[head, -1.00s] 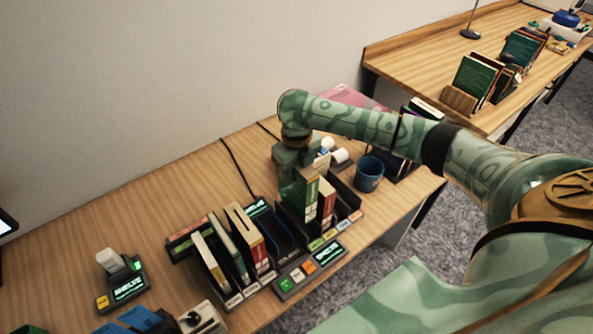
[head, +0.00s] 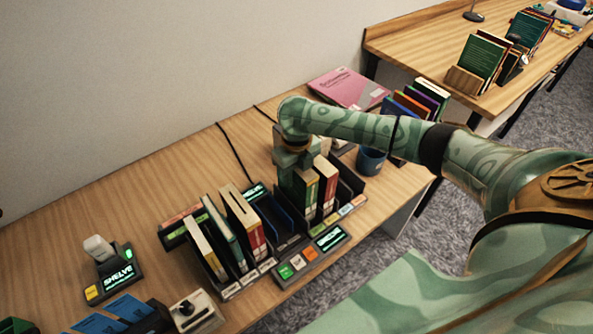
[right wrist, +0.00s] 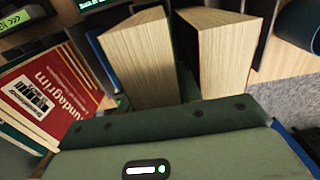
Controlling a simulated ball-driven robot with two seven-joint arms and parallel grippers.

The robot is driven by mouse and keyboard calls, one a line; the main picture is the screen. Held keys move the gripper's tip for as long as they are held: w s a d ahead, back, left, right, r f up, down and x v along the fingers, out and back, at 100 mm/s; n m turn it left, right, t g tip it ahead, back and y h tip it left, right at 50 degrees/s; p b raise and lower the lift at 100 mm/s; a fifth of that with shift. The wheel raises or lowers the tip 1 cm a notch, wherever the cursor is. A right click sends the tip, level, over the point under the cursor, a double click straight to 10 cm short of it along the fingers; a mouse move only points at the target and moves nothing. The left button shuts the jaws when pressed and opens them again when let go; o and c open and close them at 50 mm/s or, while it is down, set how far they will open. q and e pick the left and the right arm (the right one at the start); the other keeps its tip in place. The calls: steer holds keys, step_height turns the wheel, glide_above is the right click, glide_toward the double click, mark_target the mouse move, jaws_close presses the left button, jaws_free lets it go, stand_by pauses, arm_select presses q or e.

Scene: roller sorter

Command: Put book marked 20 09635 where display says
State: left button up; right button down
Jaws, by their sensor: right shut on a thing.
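My right gripper (head: 294,166) is shut on a green book (head: 304,194) with a pale spine label. The book stands upright in the right-hand part of the sorter, just left of a red-and-black book (head: 326,188). The marking on the held book is too small to read. In the right wrist view two page blocks, a left one (right wrist: 139,58) and a right one (right wrist: 225,52), stand side by side beyond the gripper body; the fingertips are hidden. A display (head: 330,238) in front of the sorter shows green text, too small to read. My left gripper is out of view.
Several books (head: 240,225) fill the sorter's left slots; slots (head: 272,216) in the middle look empty. A second display (head: 118,277) reads "SHELVE". A blue mug (head: 371,160) stands close right of the sorter. A pink book (head: 348,88) lies behind my arm.

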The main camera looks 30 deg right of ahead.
steer(key=shift+f, duration=0.5)
steer(key=c, duration=0.9)
jaws_free()
step_height(320, 180, up, 16)
steer(key=p, duration=0.5)
steer(key=shift+r, duration=0.15)
